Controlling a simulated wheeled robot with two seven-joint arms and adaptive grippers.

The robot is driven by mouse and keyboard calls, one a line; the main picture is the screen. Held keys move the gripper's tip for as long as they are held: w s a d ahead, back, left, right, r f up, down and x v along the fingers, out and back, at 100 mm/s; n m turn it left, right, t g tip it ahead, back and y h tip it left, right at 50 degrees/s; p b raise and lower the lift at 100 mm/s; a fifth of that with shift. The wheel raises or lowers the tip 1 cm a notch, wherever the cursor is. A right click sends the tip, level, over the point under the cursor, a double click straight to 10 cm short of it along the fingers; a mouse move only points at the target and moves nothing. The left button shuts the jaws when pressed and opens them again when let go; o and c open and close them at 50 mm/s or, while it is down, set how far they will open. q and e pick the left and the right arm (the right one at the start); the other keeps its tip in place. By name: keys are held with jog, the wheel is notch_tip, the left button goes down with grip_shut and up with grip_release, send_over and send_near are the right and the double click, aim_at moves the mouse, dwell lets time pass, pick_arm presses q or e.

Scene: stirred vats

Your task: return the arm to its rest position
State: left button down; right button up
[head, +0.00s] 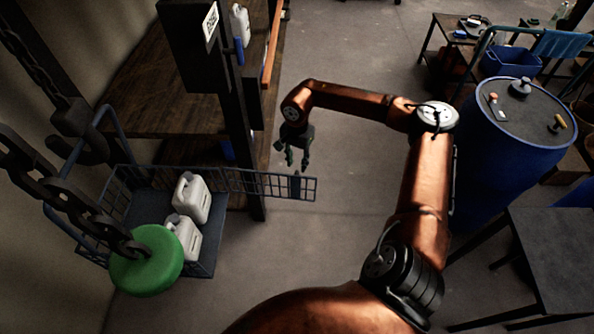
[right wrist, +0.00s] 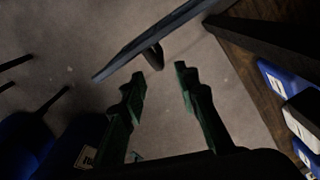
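My right arm, copper-coloured, reaches up from the bottom of the head view and bends over to the left. Its gripper (head: 292,156) hangs fingers down above the floor, just beyond the end of the wire basket's rail. In the right wrist view the two dark green fingers (right wrist: 162,85) are apart with only bare floor between them. The gripper is open and empty. My left gripper does not show in either view.
A wire basket (head: 262,183) holds white jugs (head: 190,199) at the left. A green disc (head: 146,260) hangs on a heavy chain (head: 62,200). A blue barrel (head: 500,160) and a dark table (head: 555,260) stand at the right. Floor between is clear.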

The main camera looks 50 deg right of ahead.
jog(key=shift+r, duration=1.1)
